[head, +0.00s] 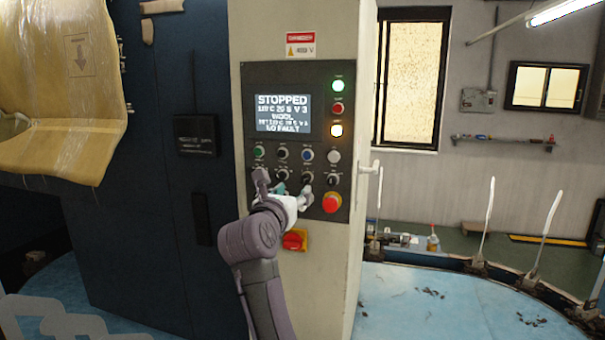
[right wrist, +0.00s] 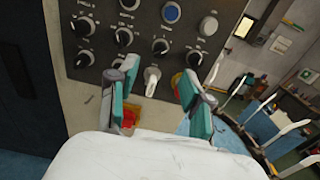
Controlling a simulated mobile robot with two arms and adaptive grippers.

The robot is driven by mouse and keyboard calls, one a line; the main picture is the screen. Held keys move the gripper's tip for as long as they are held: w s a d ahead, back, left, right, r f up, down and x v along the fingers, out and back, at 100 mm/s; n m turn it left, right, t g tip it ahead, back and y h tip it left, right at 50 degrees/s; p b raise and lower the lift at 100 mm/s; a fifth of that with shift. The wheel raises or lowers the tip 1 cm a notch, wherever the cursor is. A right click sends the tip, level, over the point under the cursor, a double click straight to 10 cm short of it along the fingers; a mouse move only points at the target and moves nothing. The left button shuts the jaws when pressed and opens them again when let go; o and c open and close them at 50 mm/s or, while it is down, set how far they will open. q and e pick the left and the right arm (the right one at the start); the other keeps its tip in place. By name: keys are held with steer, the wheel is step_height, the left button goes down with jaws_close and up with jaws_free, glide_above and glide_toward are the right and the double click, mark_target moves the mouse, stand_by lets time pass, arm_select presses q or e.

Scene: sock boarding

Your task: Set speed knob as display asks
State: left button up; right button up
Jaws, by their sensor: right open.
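The control panel (head: 345,110) carries a lit display (head: 283,115). It reads STOPPED at the top, then a line ending in "V 3", WOOL, a blurred settings line and NO FAULT. Several black knobs with white pointers, such as one knob (right wrist: 160,46), sit on the panel; I cannot read which is marked speed. My right gripper (head: 284,188) is open in front of the lower knobs. In the right wrist view its teal-padded fingers (right wrist: 162,82) stand on either side of a pale knob (right wrist: 152,77), with no clear contact. My left gripper is not in view.
A red emergency button (head: 332,203) sits right of the gripper. A red-and-yellow switch (head: 295,240) is below it. Green, blue and white buttons line the row above the knobs. A blue round table (head: 430,300) with upright white forms stands to the right.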

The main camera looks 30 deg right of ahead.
mark_target(304, 180)
steer(key=p+x, duration=0.3)
steer(key=x, duration=0.4)
steer(key=shift+w+d+r, duration=0.15)
steer(key=shift+w+d, duration=0.05)
steer(key=shift+d, duration=0.05)
steer(key=shift+w+d+f, duration=0.2)
steer(key=shift+w+d, duration=0.1)
steer(key=shift+d, duration=0.05)
jaws_close()
